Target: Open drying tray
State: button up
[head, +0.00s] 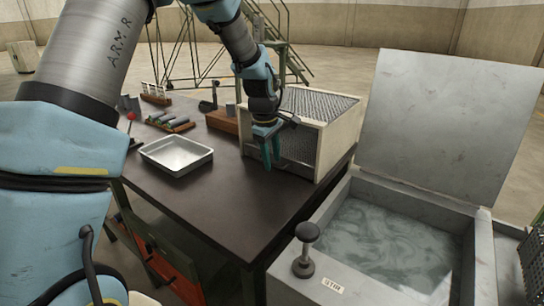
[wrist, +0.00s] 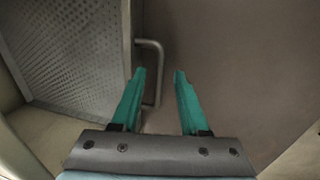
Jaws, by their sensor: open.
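The drying tray (head: 298,148) is a grey perforated tray low in the open front of a cream box (head: 331,145) on the dark table. It fills the left of the wrist view (wrist: 70,50), with a thin grey bar handle (wrist: 158,72) on its front edge. My gripper (wrist: 160,72) is open, its teal fingers one on each side of the handle bar. The left fingertip overlaps the gap between bar and tray front; contact cannot be told. In the head view my gripper (head: 271,162) points down before the box and hides the handle.
A tank of grey liquid (head: 385,245) with a raised lid (head: 435,120) stands at right, a black knob (head: 307,233) on its rim. A shallow metal tray (head: 176,154) and small racks (head: 170,121) stand on the left. The table front (head: 240,205) is clear.

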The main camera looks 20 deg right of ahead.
jog(key=shift+f, duration=0.2)
grip_shut()
dwell(0.3)
dwell(1.1)
